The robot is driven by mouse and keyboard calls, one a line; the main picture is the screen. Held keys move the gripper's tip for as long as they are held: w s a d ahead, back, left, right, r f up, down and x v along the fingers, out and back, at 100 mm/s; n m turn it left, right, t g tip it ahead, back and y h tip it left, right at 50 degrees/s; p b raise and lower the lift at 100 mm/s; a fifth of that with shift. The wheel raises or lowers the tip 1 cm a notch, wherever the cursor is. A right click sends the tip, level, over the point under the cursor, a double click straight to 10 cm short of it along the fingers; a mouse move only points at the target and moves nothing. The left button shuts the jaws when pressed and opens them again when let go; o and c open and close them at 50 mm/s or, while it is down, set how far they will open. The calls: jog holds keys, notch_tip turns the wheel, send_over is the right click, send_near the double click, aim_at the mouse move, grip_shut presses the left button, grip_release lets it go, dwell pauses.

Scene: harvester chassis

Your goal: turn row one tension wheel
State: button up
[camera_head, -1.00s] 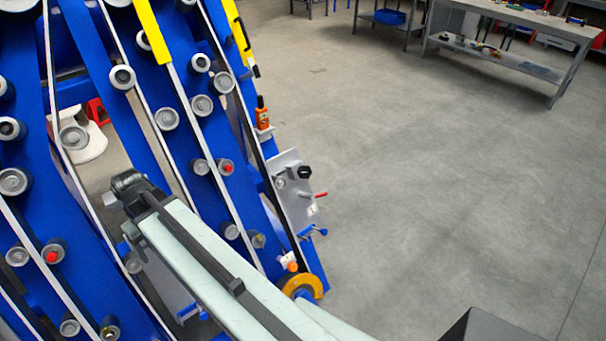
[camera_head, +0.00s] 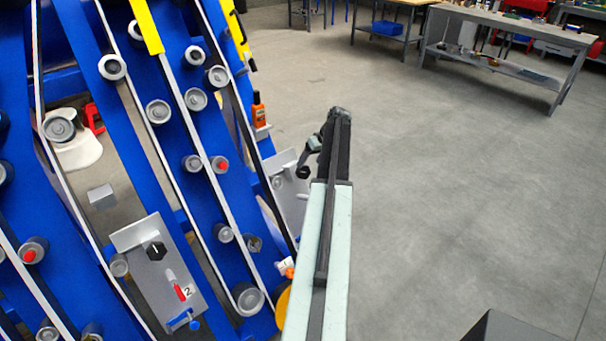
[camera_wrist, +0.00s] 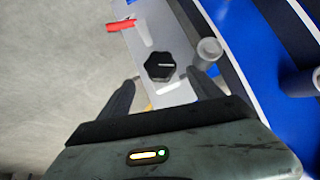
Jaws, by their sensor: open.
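The row one tension wheel seems to be the black hexagonal knob (camera_wrist: 160,66) with a white line, on a light metal plate (camera_wrist: 143,30) in the wrist view. My gripper (camera_wrist: 162,82) is open and empty, its two dark fingers on either side below the knob and apart from it. In the head view the plate (camera_head: 292,204) is on the right edge of the blue machine. My gripper (camera_head: 304,158) is over its upper part there and partly hides it. I cannot tell the height gap to the knob.
A second plate (camera_head: 172,275), marked 2, carries a similar black knob (camera_head: 155,252) and red lever at left. A red lever (camera_wrist: 121,26) and grey roller (camera_wrist: 208,49) flank the knob. Floor right is clear; benches stand behind.

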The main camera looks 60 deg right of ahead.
aim_at(305, 170)
jog(key=b+x, duration=0.6)
jog(key=x, duration=0.1)
jog(key=shift+w+f+b, duration=0.1)
jog(key=shift+f+b, duration=0.2)
jog(key=shift+f, duration=0.1)
jog(key=shift+w+r, duration=0.1)
